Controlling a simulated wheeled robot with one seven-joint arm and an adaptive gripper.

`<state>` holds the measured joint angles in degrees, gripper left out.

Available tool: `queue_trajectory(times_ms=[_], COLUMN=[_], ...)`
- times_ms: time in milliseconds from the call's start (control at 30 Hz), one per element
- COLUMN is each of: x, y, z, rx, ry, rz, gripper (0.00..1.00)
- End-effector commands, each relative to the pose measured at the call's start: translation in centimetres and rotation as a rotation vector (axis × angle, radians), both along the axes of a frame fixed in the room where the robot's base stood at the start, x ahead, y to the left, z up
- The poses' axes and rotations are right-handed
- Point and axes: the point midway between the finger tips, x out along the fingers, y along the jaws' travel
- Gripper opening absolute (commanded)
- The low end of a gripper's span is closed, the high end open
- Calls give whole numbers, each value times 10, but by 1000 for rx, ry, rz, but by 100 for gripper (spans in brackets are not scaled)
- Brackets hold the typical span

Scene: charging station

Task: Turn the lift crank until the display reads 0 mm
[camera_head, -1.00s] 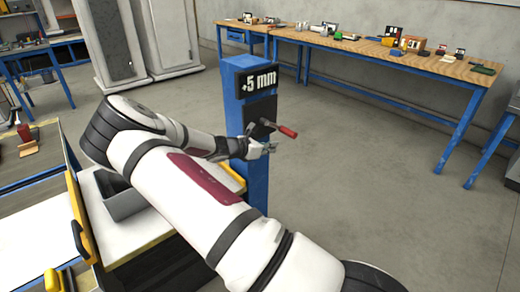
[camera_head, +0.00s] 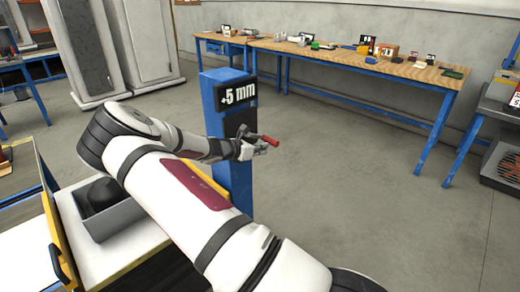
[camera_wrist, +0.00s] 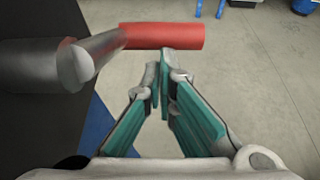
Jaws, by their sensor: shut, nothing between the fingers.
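The blue lift post (camera_head: 238,185) stands ahead of me. Its dark display (camera_head: 237,94) reads "+5 mm". The crank's red grip (camera_head: 270,140) sticks out to the right of the post. In the wrist view the red grip (camera_wrist: 162,36) lies crosswise beyond my fingertips, joined to a grey metal crank rod (camera_wrist: 95,55) on the left. My gripper (camera_head: 260,148) is beside the grip, also seen in the wrist view (camera_wrist: 164,78). Its fingers are shut and empty. The tips show just below the grip; I cannot tell whether they touch it. My gripper hides part of the crank in the head view.
A grey bin (camera_head: 120,222) with a dark shape inside sits on a white-topped surface at the left. A long wooden workbench (camera_head: 410,70) with small items stands along the back wall. The floor (camera_head: 340,180) right of the post is clear.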

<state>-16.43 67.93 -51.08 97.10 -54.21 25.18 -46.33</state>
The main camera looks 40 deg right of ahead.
Motion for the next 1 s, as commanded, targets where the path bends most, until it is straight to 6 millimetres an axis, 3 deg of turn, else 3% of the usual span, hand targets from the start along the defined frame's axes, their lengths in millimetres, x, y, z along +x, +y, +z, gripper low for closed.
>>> queue_trajectory(times_ms=[367, 567, 633, 1000], x=[0, 5, 6, 4], y=[0, 16, 25, 99], z=[0, -14, -22, 5], rx=[-5, -2, -1, -1], ry=[0, 2, 1, 1], rz=[-2, -3, -6, -4], gripper=[0, 0, 0, 0])
